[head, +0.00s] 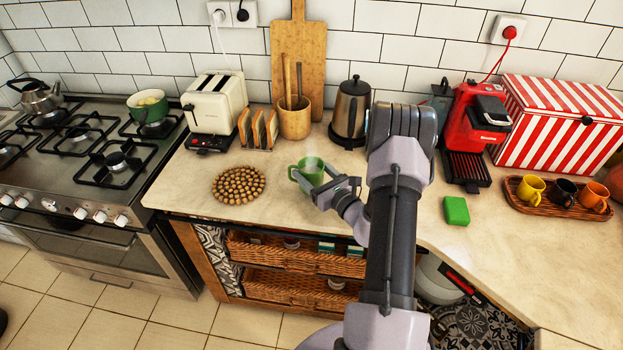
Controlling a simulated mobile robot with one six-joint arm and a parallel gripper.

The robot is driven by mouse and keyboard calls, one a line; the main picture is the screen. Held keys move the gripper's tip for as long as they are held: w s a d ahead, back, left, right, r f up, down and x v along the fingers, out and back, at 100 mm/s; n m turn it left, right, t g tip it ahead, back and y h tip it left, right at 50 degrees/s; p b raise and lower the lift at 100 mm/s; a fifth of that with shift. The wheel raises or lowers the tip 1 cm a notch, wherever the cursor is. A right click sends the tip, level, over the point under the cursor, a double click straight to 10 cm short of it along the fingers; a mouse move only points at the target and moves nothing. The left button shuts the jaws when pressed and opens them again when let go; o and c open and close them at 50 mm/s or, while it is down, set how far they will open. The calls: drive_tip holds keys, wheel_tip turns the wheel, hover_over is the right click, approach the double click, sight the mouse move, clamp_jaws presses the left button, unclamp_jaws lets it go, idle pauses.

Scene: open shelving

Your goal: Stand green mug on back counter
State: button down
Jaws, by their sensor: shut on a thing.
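The green mug (309,169) is upright at the counter, in the middle of the head view. My gripper (325,188) is at the mug's near right side and is shut on it. The finger contact is partly hidden by the gripper itself. I cannot tell whether the mug's base touches the counter or hangs just above it. The beige back counter (270,207) runs along the tiled wall.
A round beaded trivet (238,185) lies left of the mug. Behind stand a utensil holder (294,120), a toast rack (258,128), a toaster (214,103) and a kettle (350,110). A green sponge (456,211) lies right of my arm. Free counter surrounds the mug.

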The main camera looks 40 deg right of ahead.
wheel_tip(320, 180, down, 2)
drive_tip(key=shift+f, duration=0.1)
drive_tip(key=c, duration=0.7)
unclamp_jaws()
drive_tip(key=shift+b, duration=0.3)
drive_tip(key=o, duration=0.5)
drive_tip(key=shift+c, duration=0.2)
